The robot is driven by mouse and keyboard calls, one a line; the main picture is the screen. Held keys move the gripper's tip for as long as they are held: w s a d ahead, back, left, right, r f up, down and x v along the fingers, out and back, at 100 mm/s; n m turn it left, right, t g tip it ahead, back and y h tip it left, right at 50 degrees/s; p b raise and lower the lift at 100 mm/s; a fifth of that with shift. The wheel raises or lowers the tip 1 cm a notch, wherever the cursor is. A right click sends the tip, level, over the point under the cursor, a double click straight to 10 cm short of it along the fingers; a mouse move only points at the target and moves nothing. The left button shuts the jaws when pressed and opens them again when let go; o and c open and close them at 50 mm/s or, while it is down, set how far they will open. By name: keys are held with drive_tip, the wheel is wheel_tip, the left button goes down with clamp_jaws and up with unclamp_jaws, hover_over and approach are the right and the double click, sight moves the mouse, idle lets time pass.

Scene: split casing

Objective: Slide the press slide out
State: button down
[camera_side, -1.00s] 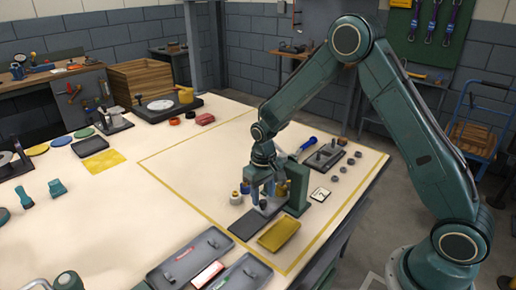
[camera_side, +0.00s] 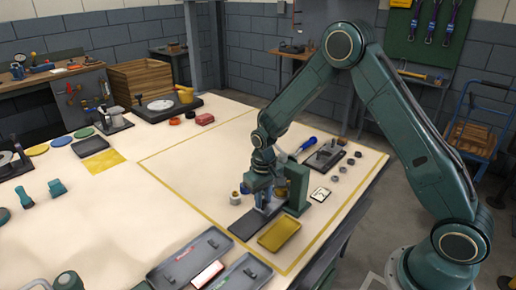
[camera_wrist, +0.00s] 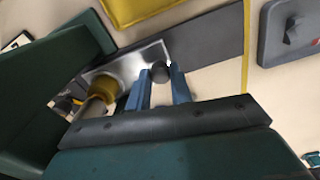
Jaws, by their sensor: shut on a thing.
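The press slide is a silver plate (camera_wrist: 127,66) with a dark round knob (camera_wrist: 160,72) standing on it. In the wrist view my gripper (camera_wrist: 160,78) has its two blue fingers on either side of the knob, shut on it. The green press body (camera_wrist: 70,58) stands beside the plate, with a brass ram (camera_wrist: 100,88) over the plate's near part. The plate lies on a dark grey track (camera_wrist: 210,42) that runs on beyond it. In the side view my gripper (camera_side: 262,203) is low in front of the press (camera_side: 297,187) and hides most of the slide.
A yellow tray (camera_side: 279,235) lies beside the track. A small pale round part (camera_side: 235,198) stands left of my gripper. A dark fixture block (camera_side: 324,155) and a blue-handled screwdriver (camera_side: 306,145) lie behind the press. Grey trays (camera_side: 188,258) lie at the front. The dark track's outer end is bare.

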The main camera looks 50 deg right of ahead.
drive_tip(key=a, duration=1.1)
drive_tip(key=shift+a, duration=0.3)
drive_tip(key=c, duration=1.3)
unclamp_jaws()
drive_tip(key=shift+o, duration=0.2)
drive_tip(key=shift+r, duration=0.15)
drive_tip(key=shift+r, duration=0.25)
wheel_tip(320, 180, up, 13)
drive_tip(key=shift+r, duration=0.15)
